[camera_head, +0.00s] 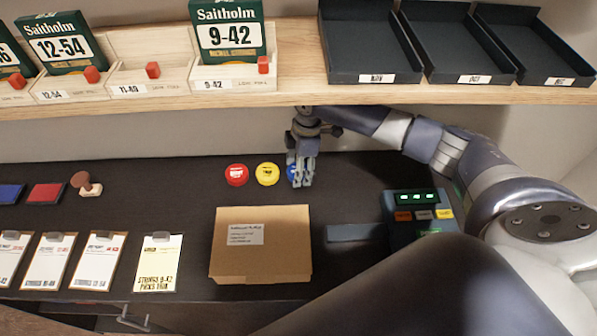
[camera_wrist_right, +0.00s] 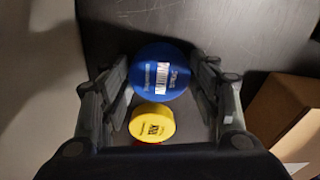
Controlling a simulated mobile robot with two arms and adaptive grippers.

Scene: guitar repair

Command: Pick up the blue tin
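The blue tin (camera_head: 291,172) is round and stands on the dark worktop, at the right end of a row of tins. My right gripper (camera_head: 303,183) is over it in the head view and hides most of it. In the right wrist view the blue tin (camera_wrist_right: 161,72) shows between the two spread fingers of the right gripper (camera_wrist_right: 160,100), with gaps on both sides. The right gripper is open and empty. My left gripper is not in view.
A yellow tin (camera_head: 267,173) and a red tin (camera_head: 237,175) stand left of the blue tin. A cardboard box (camera_head: 262,262) lies in front. A device with buttons (camera_head: 418,214) is at right. A wooden shelf (camera_head: 300,96) runs above the worktop.

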